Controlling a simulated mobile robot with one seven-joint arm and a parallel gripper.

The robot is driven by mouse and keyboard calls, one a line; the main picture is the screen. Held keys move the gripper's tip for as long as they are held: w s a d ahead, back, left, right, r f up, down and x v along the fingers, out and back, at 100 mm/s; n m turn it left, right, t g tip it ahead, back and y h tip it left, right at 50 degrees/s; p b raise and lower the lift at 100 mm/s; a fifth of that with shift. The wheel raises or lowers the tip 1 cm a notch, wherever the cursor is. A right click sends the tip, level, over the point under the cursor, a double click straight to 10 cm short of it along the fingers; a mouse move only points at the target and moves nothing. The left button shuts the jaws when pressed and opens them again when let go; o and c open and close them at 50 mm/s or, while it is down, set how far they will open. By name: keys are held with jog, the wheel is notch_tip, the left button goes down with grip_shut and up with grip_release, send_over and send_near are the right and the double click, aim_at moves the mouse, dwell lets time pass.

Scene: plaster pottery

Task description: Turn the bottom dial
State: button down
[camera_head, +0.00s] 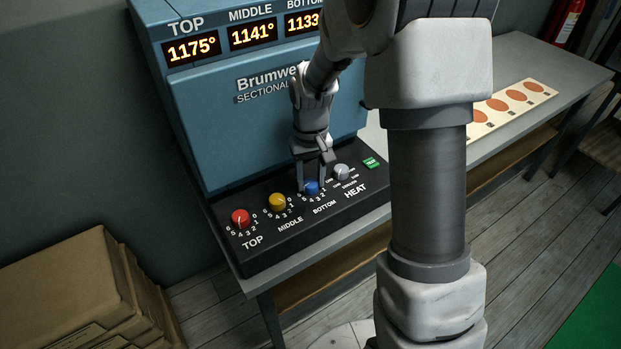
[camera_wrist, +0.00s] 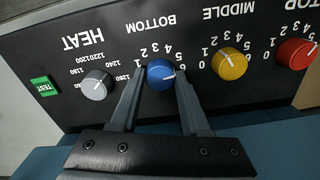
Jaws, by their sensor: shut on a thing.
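The bottom dial is a blue knob (camera_head: 312,187) on the sloped black control panel, above the word BOTTOM. In the wrist view the blue knob (camera_wrist: 161,74) sits between the fingers of my gripper (camera_wrist: 162,84), its pale pointer mark toward the right, near the 6. My gripper (camera_head: 313,187) reaches down from above with one finger on each side of the knob and is shut on it. The fingers hide part of the scale around it.
A yellow middle dial (camera_head: 277,201) and a red top dial (camera_head: 240,218) stand to the left. A grey heat dial (camera_head: 341,172) and a green TEST button (camera_head: 371,162) are to the right. Displays (camera_head: 253,34) above read 1175°, 1141° and 1133. Cardboard boxes (camera_head: 60,285) stand lower left.

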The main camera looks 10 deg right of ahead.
aim_at(310, 183)
jog(key=shift+m, duration=0.7)
jog(key=shift+c, duration=1.9)
grip_release()
notch_tip(310, 183, up, 18)
jog(key=p, duration=0.2)
jog(key=shift+f, duration=0.25)
jog(key=shift+r, duration=0.1)
